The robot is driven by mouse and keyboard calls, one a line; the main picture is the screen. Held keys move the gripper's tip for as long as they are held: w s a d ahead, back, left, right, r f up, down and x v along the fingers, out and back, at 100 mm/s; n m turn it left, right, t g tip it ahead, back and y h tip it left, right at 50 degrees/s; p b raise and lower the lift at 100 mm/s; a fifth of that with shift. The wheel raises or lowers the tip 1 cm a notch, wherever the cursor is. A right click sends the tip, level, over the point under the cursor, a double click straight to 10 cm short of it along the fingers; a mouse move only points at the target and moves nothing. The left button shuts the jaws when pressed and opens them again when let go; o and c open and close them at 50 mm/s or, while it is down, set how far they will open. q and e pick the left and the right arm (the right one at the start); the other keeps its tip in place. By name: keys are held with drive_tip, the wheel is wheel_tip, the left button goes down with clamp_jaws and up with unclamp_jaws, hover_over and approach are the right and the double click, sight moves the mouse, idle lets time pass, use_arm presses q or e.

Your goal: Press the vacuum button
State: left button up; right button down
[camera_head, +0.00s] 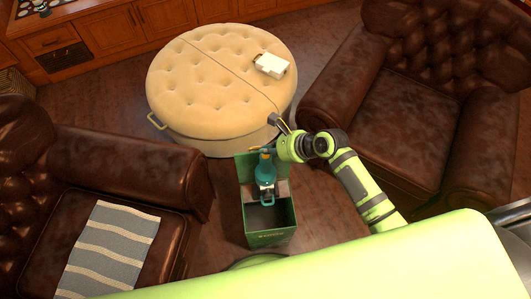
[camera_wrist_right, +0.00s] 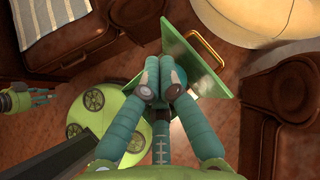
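I see no vacuum button that I can make out. A green open-topped box (camera_head: 269,239) with a raised back panel and faint lettering on its front stands on the floor at the middle of the head view. Its green panel also shows in the right wrist view (camera_wrist_right: 205,68). My right gripper (camera_head: 267,196) points down over the box, in front of the panel. In the right wrist view its teal fingers (camera_wrist_right: 164,87) come together at the tips, with nothing visible between them. My left gripper (camera_wrist_right: 40,97) shows only small at the left edge of that view.
A round tufted cream ottoman (camera_head: 200,85) stands behind the box, with a small white item (camera_head: 271,65) on top. Brown leather armchairs stand at left (camera_head: 150,165) and right (camera_head: 410,135). A striped blanket (camera_head: 108,250) lies on the left chair. Little free floor surrounds the box.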

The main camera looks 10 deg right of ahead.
sight(268, 156)
drive_tip(key=shift+f, duration=0.1)
idle(0.6)
drive_tip(key=shift+f, duration=0.35)
idle(0.4)
drive_tip(key=shift+r+p, duration=0.5)
drive_tip(key=shift+p, duration=0.55)
wheel_tip(268, 156, up, 6)
drive_tip(key=p, duration=0.8)
drive_tip(key=shift+r, duration=0.1)
